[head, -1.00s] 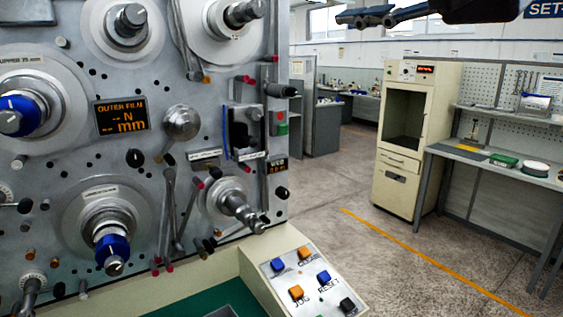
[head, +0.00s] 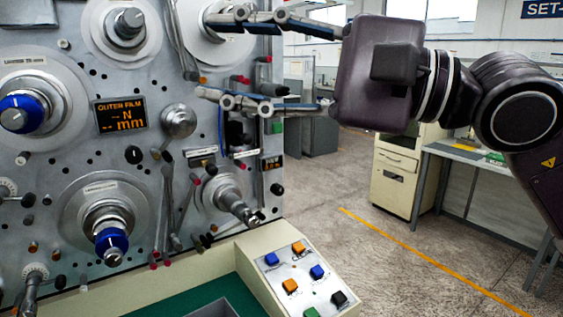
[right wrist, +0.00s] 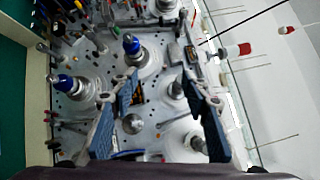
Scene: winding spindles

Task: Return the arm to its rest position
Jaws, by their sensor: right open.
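My right gripper (head: 203,56) reaches in from the right in the head view, its two long fingers spread apart and pointing left across the winding machine's panel (head: 75,160). Nothing is between the fingers. The right wrist view also shows the right gripper (right wrist: 160,75) open, with blue finger pads facing the panel's spindles. I cannot tell how far the fingertips are from the panel. The gripper hides part of the upper right spindle (head: 205,45). My left gripper is not in view.
Blue-capped spindles (head: 112,243) and a bare lower right spindle (head: 236,207) stick out of the panel. A control box (head: 305,275) with coloured buttons stands below. A cream cabinet (head: 397,175) and a workbench (head: 470,155) stand behind my arm. The floor between is open.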

